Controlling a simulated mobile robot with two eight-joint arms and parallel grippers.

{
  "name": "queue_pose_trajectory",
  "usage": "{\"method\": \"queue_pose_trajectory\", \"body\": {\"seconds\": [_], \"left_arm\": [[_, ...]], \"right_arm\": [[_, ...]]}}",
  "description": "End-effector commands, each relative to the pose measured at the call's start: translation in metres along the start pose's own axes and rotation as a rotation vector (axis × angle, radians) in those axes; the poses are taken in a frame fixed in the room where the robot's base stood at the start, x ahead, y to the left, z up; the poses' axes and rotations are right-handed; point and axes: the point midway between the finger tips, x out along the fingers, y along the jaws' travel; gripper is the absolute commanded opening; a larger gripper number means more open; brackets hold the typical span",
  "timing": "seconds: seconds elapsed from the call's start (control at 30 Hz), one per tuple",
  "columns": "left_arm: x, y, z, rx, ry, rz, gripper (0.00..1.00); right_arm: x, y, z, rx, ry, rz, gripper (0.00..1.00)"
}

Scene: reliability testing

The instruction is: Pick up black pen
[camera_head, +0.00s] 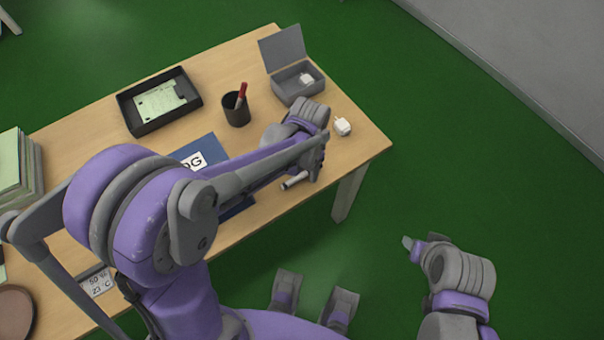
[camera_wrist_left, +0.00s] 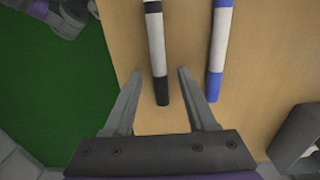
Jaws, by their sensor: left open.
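The black pen (camera_wrist_left: 156,50), white with black bands and a black end, lies on the table in the left wrist view. My left gripper (camera_wrist_left: 160,72) is open, with one finger on each side of the pen's black end and a gap on both sides. A similar pen with blue bands (camera_wrist_left: 219,50) lies parallel to it, outside the right finger. In the head view my left gripper (camera_head: 316,165) is over the table's front right part. A white pen with a dark end (camera_head: 294,181) shows beside it, partly hidden by the gripper. My right gripper (camera_head: 414,247) is off the table; its jaws are unclear.
On the wooden table (camera_head: 225,65) stand a black tray (camera_head: 190,97) with papers, a dark cup (camera_head: 236,117) with a red pen (camera_head: 241,92), and an open grey box (camera_head: 285,91). A white plug (camera_head: 343,126) lies near the right edge. A blue folder (camera_head: 212,148) is partly under my arm.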

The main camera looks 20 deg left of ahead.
Motion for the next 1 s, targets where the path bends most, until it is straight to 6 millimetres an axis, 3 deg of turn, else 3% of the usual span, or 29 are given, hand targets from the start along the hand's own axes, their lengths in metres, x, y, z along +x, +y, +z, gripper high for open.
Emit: {"method": "queue_pose_trajectory", "body": {"seconds": [0.07,0.37,0.77,0.87,1.0], "left_arm": [[0.0,0.0,0.0,0.0,0.0,0.0,0.53],[0.0,0.0,0.0,0.0,0.0,0.0,0.0],[-0.002,0.0,0.0,0.0,0.0,0.0,0.0],[-0.009,0.0,0.0,0.0,0.0,0.0,0.0],[-0.034,0.0,0.001,0.0,0.0,0.0,0.0]], "right_arm": [[0.0,0.0,0.0,0.0,0.0,0.0,0.5],[0.0,0.0,0.0,0.0,0.0,0.0,0.5],[0.0,0.0,0.0,0.0,0.0,0.0,0.5],[-0.001,0.0,-0.001,0.0,0.001,0.0,0.5],[-0.005,0.0,-0.003,0.0,0.002,0.0,0.5]]}}
